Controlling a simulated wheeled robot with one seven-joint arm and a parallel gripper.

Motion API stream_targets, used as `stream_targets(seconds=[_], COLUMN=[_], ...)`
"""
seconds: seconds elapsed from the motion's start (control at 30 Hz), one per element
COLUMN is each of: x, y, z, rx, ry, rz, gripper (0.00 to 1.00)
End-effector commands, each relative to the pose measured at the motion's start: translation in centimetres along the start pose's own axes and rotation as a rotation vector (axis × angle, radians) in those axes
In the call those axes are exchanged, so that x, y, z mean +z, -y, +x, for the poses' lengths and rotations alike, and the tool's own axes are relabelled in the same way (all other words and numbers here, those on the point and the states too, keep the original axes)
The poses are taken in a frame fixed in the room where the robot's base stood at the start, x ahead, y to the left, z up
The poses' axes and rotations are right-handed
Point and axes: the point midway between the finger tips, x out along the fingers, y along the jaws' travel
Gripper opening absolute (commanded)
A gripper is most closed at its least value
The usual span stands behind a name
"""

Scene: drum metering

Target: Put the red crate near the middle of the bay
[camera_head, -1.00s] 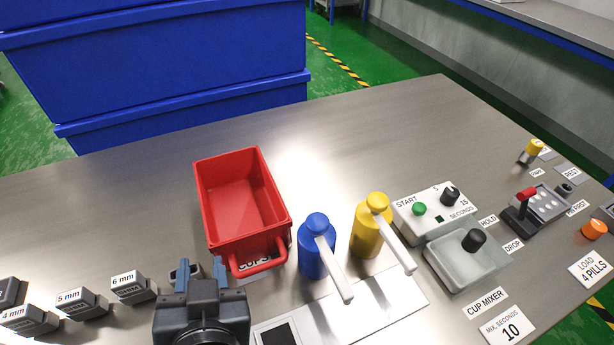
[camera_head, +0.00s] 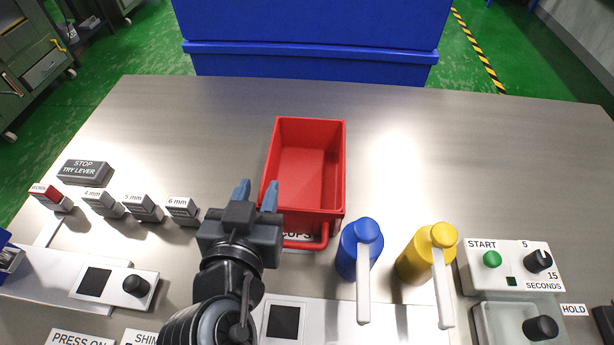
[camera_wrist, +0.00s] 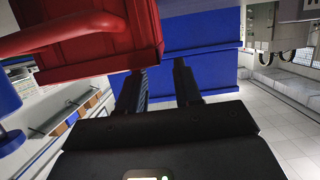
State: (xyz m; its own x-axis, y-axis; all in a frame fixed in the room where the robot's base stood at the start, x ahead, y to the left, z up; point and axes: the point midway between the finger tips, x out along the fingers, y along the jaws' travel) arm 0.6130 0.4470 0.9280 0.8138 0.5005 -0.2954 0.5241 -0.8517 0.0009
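The red crate (camera_head: 303,165) stands upright and empty on the steel table, just behind the "CUPS" label, with its handle bar toward me. My gripper (camera_head: 257,196) is at the crate's near left corner, its two blue-grey fingers apart. In the wrist view the fingers (camera_wrist: 161,88) are also apart with nothing between them. The crate (camera_wrist: 90,50) fills the upper left there, close beside the left finger; I cannot tell whether they touch. The marked bay is not clearly recognisable in these frames.
A blue pump bottle (camera_head: 358,250) and a yellow one (camera_head: 424,256) stand right of the crate. Grey shim blocks (camera_head: 143,208) stand left. A mixer panel (camera_head: 512,266) is at the right. Large blue bins (camera_head: 310,62) stand behind the table. The table behind and right of the crate is clear.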

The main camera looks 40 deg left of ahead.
Motion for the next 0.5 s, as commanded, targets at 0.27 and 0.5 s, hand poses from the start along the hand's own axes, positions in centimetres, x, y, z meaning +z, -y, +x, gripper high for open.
stream_targets(seconds=[0.27, 0.5], x=[-0.1, 0.0], y=[0.0, -0.1], z=[4.2, 5.1], rx=[0.001, 0.000], ry=[0.001, 0.001], rz=[0.001, 0.001], gripper=[0.34, 0.34])
